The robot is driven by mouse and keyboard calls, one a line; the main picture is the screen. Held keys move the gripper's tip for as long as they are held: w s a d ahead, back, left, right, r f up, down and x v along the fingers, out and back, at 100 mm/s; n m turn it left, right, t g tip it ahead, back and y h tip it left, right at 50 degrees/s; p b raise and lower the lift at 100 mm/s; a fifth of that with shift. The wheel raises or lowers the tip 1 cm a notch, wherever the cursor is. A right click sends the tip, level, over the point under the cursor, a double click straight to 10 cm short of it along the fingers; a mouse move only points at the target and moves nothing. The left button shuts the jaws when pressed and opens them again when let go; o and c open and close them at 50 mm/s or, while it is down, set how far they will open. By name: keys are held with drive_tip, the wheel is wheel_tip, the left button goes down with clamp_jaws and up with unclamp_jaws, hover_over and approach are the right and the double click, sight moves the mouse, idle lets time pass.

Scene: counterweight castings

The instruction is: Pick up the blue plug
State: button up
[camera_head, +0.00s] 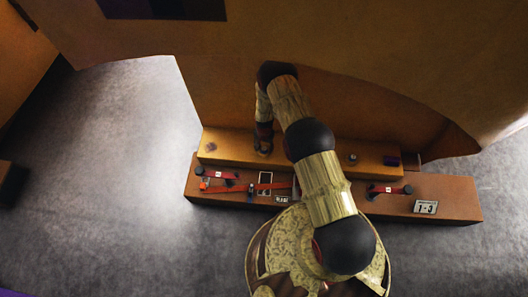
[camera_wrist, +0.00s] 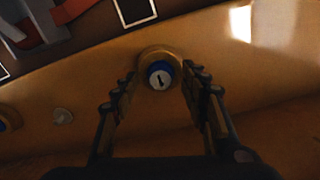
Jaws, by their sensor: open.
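The blue plug (camera_wrist: 160,73) shows in the wrist view with a pale round face bearing a dark mark. It sits in a brass-coloured ring (camera_wrist: 147,57) on the ochre ledge. My gripper (camera_wrist: 159,78) is open, with one black finger on each side of the plug in the picture. I cannot tell whether the fingertips are level with the plug or still apart from it in depth. In the head view my gripper (camera_head: 263,150) hangs over the ochre upper ledge (camera_head: 310,152), and the plug is hidden there.
In the head view, a dark round piece (camera_head: 353,159) stands on the upper ledge. Red-handled parts (camera_head: 390,190) and a number plate (camera_head: 425,207) lie on the lower ledge.

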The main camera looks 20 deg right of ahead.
drive_tip(key=shift+f, duration=0.1)
drive_tip(key=shift+c, duration=1.1)
drive_tip(key=c, duration=0.8)
